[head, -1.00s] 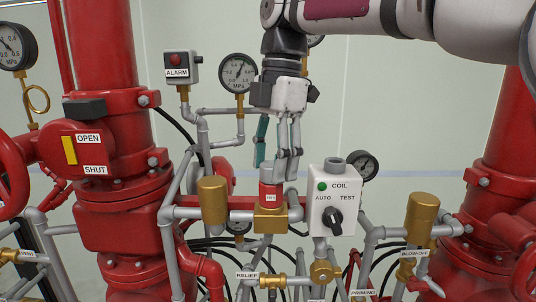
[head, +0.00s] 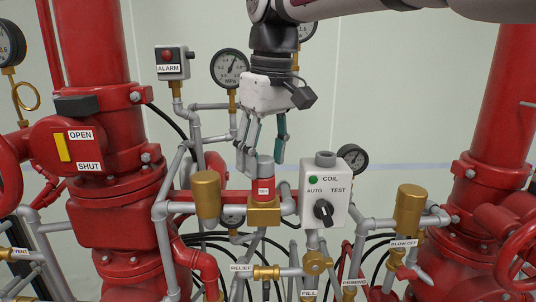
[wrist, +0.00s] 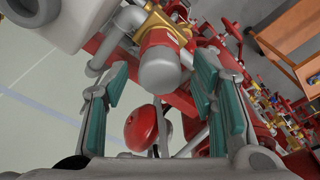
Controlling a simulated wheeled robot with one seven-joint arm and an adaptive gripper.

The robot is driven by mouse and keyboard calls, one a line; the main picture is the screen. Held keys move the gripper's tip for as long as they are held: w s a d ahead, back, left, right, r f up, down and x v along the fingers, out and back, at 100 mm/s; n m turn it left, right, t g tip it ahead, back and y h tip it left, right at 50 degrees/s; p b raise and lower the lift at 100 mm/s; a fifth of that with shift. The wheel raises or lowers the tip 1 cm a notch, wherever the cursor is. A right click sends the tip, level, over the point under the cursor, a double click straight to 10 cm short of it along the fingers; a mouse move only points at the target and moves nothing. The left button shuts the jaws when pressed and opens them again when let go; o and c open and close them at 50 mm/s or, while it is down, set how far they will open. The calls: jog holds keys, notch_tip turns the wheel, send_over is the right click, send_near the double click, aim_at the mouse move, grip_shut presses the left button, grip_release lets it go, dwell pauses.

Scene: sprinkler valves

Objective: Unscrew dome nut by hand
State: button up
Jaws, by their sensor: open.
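The grey dome nut (head: 265,166) sits upright on top of the red coil housing (head: 263,188), above a brass valve block (head: 264,213). In the wrist view the rounded grey nut (wrist: 160,73) lies between the two fingers, with clear gaps to both teal pads. My gripper (head: 262,153) points down over the nut and is open and empty. Its fingertips (wrist: 161,66) reach about the nut's height in the head view, and no contact shows.
The white coil switch box (head: 325,190) stands close at the right. A brass cylinder (head: 206,194) stands at the left. Behind are a pressure gauge (head: 230,68) and alarm box (head: 173,63). Grey pipes and large red valve bodies crowd both sides.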

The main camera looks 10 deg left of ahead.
jog(key=shift+m, duration=0.8)
jog(key=shift+f, duration=1.45)
jog(key=c, duration=1.2)
jog(key=o, duration=1.2)
